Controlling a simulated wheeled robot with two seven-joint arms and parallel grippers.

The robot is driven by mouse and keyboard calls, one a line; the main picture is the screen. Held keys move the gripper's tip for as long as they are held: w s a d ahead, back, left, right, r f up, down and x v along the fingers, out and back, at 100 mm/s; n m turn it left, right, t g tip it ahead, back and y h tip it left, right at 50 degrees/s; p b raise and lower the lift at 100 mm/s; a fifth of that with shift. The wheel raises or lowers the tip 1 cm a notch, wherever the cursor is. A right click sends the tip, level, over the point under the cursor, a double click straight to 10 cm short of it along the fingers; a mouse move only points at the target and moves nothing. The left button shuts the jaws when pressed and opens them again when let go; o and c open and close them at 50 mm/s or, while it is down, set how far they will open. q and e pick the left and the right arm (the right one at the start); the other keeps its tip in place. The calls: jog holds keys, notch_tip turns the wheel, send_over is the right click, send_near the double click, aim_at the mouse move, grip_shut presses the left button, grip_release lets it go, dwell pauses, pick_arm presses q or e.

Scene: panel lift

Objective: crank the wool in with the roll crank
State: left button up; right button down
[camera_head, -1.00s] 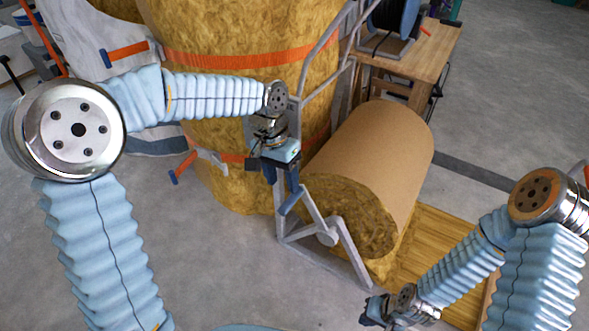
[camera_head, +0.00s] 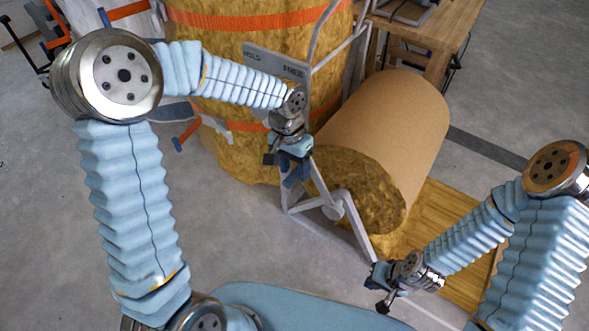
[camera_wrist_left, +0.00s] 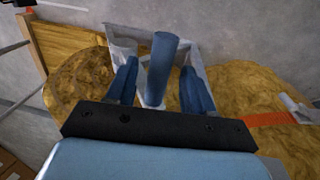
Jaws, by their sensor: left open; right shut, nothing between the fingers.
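The wool roll (camera_head: 385,125), brown outside with a yellow fibrous end, rests in a grey metal frame (camera_head: 355,228). Its end also shows in the left wrist view (camera_wrist_left: 82,80). The roll crank's blue handle (camera_wrist_left: 162,62) stands up between the two blue fingers of my left gripper (camera_wrist_left: 160,88), with gaps on both sides. That gripper is open around the handle, not closed on it. In the head view my left gripper (camera_head: 290,172) is at the frame's near left side and hides most of the crank. My right gripper (camera_head: 380,288) is shut and empty, low and right of the frame.
A tall strapped wool bale (camera_head: 240,105) stands behind my left arm, with a HOLD/FREE plate (camera_head: 275,62) beside it. A wooden table (camera_head: 440,40) is at the back right. A wooden slatted platform (camera_head: 445,215) lies right of the roll. Grey floor is open at left.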

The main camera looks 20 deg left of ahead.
pick_arm(q)
jog(key=shift+f, duration=0.35)
grip_shut()
jog(key=shift+d, duration=0.1)
